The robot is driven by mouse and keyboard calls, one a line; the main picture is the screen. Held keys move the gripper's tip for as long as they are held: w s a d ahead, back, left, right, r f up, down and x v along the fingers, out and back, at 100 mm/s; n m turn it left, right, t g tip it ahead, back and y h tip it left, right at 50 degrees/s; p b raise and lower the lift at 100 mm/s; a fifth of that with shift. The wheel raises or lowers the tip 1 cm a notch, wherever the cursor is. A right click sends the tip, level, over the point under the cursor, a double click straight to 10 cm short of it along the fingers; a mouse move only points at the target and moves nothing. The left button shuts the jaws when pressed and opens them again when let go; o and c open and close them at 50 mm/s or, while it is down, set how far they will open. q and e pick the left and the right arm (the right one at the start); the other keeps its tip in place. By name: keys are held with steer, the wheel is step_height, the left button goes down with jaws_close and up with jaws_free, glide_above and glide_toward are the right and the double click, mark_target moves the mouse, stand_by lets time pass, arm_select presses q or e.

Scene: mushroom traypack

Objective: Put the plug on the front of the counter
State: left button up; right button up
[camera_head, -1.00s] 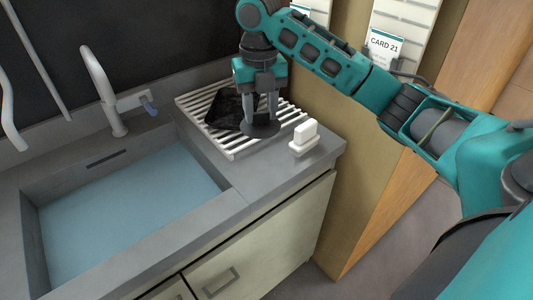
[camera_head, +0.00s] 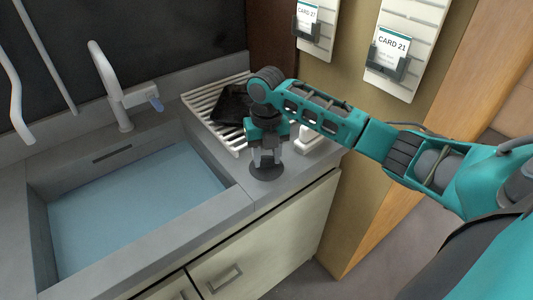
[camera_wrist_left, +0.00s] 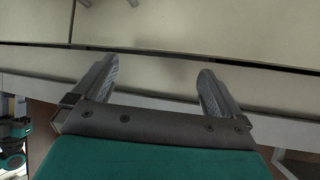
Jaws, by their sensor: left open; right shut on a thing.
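The plug (camera_head: 266,172) is a dark, round, flat disc at the front of the grey counter (camera_head: 283,188), just right of the sink. My right gripper (camera_head: 266,160) points down and is shut on the plug's top. The plug is at or just above the counter surface; I cannot tell whether it touches. My left gripper (camera_wrist_left: 155,85) is open and empty in the left wrist view, in front of pale panels.
The water-filled sink (camera_head: 235,197) lies left of the plug. Behind are a white slatted rack (camera_head: 200,100) with a black item (camera_head: 232,104) on it and a white block (camera_head: 308,140), partly hidden by my arm. A tap (camera_head: 108,80) stands behind the sink.

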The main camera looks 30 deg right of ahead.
mark_target(267, 159)
steer(key=shift+f, duration=0.1)
steer(key=o, duration=1.1)
step_height(267, 159, up, 12)
steer(key=shift+r, duration=0.2)
steer(key=shift+s+f, duration=0.1)
